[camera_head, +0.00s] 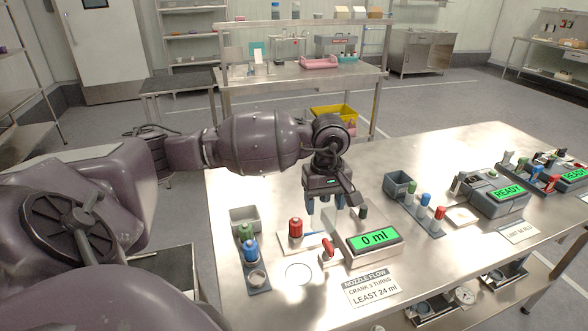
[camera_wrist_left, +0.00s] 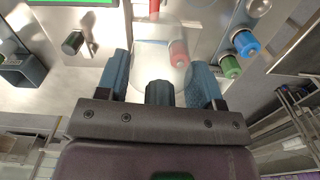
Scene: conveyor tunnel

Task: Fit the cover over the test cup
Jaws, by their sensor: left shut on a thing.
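My left gripper (camera_head: 328,212) points down over the table behind the 0 ml display. Its blue fingers are shut on a clear, cup-shaped thing (camera_wrist_left: 152,66), which shows faintly between the fingers in the head view. I cannot tell whether this is the cover or the test cup. A red-capped bottle (camera_wrist_left: 179,52) shows through it in the wrist view. The nozzle flow unit (camera_head: 372,242) has a green display reading 0 ml and a red crank handle (camera_head: 327,248). No second clear cup can be made out. My right gripper is not in view.
A pale ring outline (camera_head: 298,272) lies on bare table. A printed card (camera_head: 371,287) lies at the front. Similar stations (camera_head: 497,194) stand to the right.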

